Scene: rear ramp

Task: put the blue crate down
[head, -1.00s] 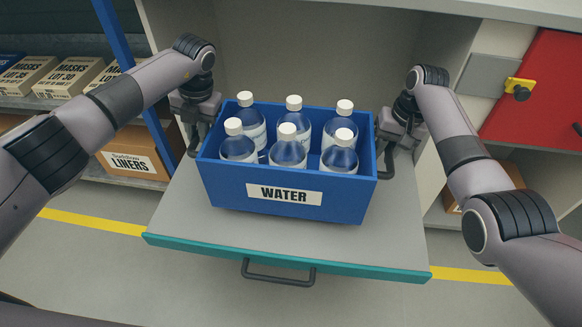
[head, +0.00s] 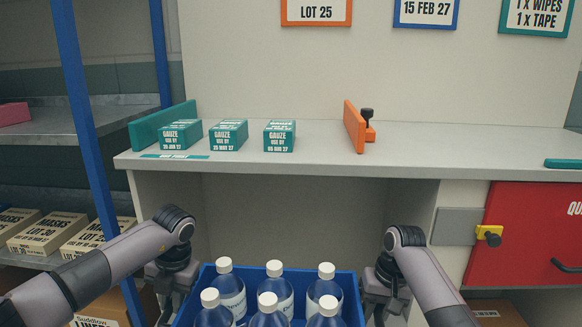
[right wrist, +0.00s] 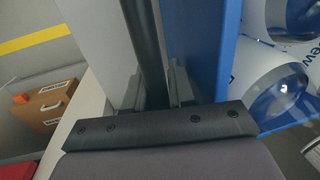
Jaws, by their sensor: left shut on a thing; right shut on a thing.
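The blue crate (head: 351,288) is at the bottom of the head view, cut off by the frame edge. It holds several clear bottles (head: 272,298) with white caps, standing upright. My left gripper (head: 167,308) is shut on the crate's left side, and my right gripper (head: 378,308) is shut on its right side. In the right wrist view, the crate's blue wall (right wrist: 205,45) and a dark bar run close along the right gripper. The crate's underside is out of view, so I cannot tell whether it rests on anything.
A grey counter (head: 330,160) above an open bay carries several teal gauze boxes (head: 228,135) and an orange divider (head: 354,127). A red cabinet door (head: 520,235) is at the right. A blue rack post (head: 88,120) and shelves with boxes (head: 48,231) are at the left.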

